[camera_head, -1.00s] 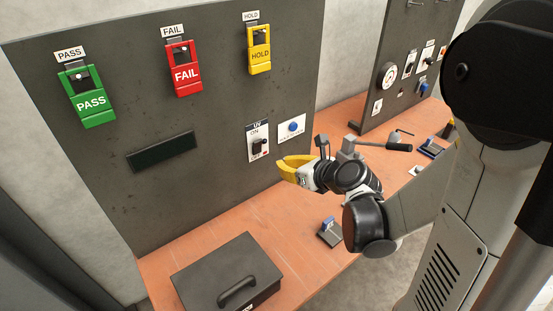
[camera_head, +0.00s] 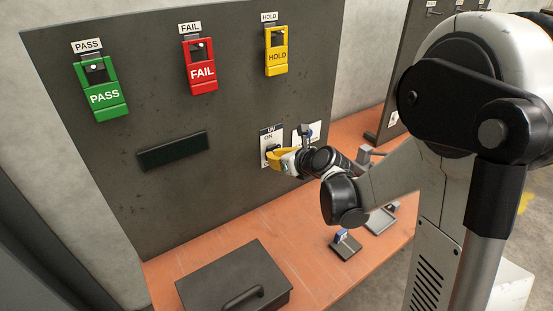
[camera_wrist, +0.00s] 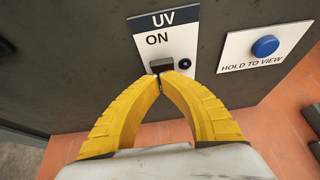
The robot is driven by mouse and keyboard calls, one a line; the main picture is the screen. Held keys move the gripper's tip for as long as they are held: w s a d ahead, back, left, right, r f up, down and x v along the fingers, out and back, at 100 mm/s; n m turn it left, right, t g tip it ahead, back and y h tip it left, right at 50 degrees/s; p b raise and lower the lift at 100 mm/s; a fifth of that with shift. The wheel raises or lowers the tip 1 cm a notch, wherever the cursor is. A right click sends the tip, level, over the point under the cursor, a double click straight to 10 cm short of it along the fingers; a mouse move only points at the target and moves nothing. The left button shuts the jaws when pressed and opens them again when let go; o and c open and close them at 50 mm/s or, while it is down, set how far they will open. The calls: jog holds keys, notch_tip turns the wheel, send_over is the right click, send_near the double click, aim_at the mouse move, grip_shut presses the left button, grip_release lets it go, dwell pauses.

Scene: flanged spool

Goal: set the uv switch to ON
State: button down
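The UV switch plate (camera_head: 265,143) is a white plate on the dark upright panel, with "UV" and "ON" printed at its top. In the wrist view, the dark switch lever (camera_wrist: 162,65) sits below the word ON. My gripper (camera_wrist: 163,77) has its two yellow fingers brought together at the tips, just below the lever and touching or almost touching it. In the head view, my gripper (camera_head: 270,157) is over the lower part of the plate. The fingers hide the lower part of the plate.
A "HOLD TO VIEW" plate with a blue button (camera_wrist: 265,46) is just right of the switch. Green PASS (camera_head: 103,94), red FAIL (camera_head: 202,73) and yellow HOLD (camera_head: 277,57) holders hang above. A dark lidded box (camera_head: 225,280) stands on the orange bench below.

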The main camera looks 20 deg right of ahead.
jog(key=shift+w+a+r, duration=0.2)
jog(key=shift+w+r, duration=0.3)
jog(key=shift+w, duration=0.05)
jog(key=shift+r+p, duration=0.15)
jog(key=shift+p, duration=0.15)
jog(key=shift+r+p, duration=0.5)
jog(key=shift+r, duration=0.2)
jog(key=shift+f, duration=0.1)
